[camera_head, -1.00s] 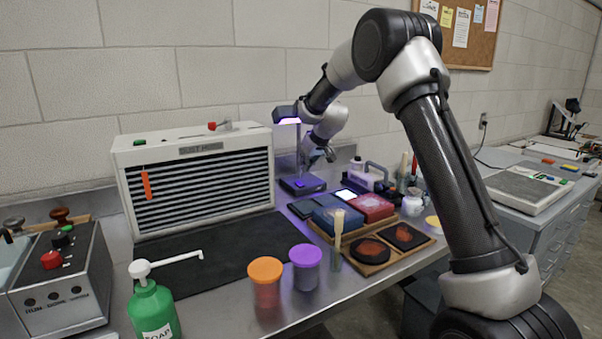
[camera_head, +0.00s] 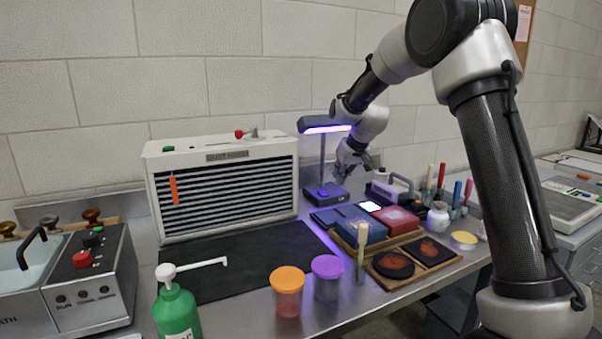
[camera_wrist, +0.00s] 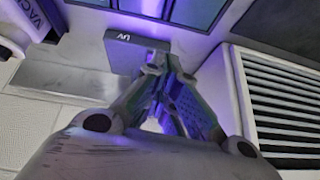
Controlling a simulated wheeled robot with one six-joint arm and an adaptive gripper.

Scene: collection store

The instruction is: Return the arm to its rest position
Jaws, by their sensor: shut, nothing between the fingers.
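My gripper (camera_head: 362,163) is at the back of the bench, near the wall, just right of the UV lamp (camera_head: 325,128). In the wrist view my gripper (camera_wrist: 162,68) has its fingers together with nothing between them. The lamp's base, marked UV (camera_wrist: 122,50), lies beyond the fingertips there, partly hidden by them. The lamp head glows violet. My arm reaches in from the right in a raised bend over the bench.
A white slatted dust hood (camera_head: 222,185) stands left of the lamp. Blue and red boxes (camera_head: 362,226) sit in front. A soap bottle (camera_head: 178,312), orange jar (camera_head: 287,290) and purple jar (camera_head: 327,277) line the front. The black mat (camera_head: 230,262) has free room.

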